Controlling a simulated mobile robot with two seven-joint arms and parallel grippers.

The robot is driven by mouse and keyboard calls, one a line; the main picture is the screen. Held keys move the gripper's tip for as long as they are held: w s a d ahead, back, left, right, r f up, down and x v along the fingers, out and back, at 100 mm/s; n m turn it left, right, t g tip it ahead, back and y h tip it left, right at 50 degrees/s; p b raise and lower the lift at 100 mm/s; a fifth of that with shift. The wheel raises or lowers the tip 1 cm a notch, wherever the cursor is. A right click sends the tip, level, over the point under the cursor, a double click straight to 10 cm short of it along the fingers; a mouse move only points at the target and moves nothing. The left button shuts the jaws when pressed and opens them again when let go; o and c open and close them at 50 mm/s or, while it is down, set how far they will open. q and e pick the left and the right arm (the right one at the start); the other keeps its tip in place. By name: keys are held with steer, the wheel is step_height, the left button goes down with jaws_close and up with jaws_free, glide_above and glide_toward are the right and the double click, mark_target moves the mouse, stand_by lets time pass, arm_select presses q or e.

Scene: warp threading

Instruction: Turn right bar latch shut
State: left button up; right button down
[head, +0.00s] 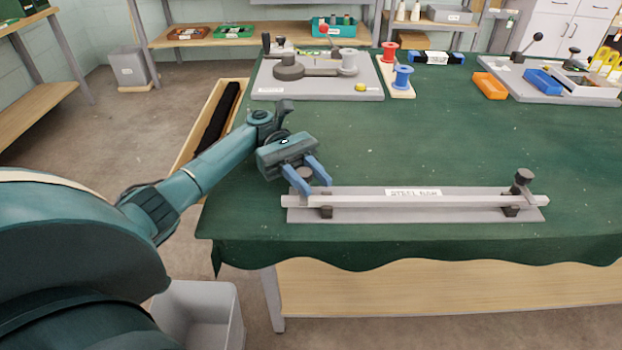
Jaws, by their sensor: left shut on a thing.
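A grey square bar (455,200) lies along a light grey base plate (415,217) at the table's front. The right bar latch (523,181) is a dark post with a round knob at the bar's right end. It stands free, with no gripper near it. A similar left latch (305,173) stands at the bar's left end. My left gripper (307,180) has its blue fingers closed around that left latch's knob, which they partly hide. My right gripper is not in view.
A labelled fixture board (318,92) with a lever stands at the back. Red (390,52) and blue (402,78) spools are to its right. The green cloth (450,135) between is clear.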

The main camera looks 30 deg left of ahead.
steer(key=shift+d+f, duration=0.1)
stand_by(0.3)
arm_select(q)
steer(key=o, duration=1)
steer(key=shift+c, duration=0.2)
steer(key=shift+r, duration=0.5)
step_height(320, 180, up, 9)
steer(key=p, duration=0.2)
steer(key=shift+p, duration=0.3)
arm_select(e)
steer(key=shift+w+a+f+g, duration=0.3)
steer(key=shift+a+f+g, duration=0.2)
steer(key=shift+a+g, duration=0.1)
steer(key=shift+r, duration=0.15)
arm_select(q)
steer(key=shift+s+f, duration=0.1)
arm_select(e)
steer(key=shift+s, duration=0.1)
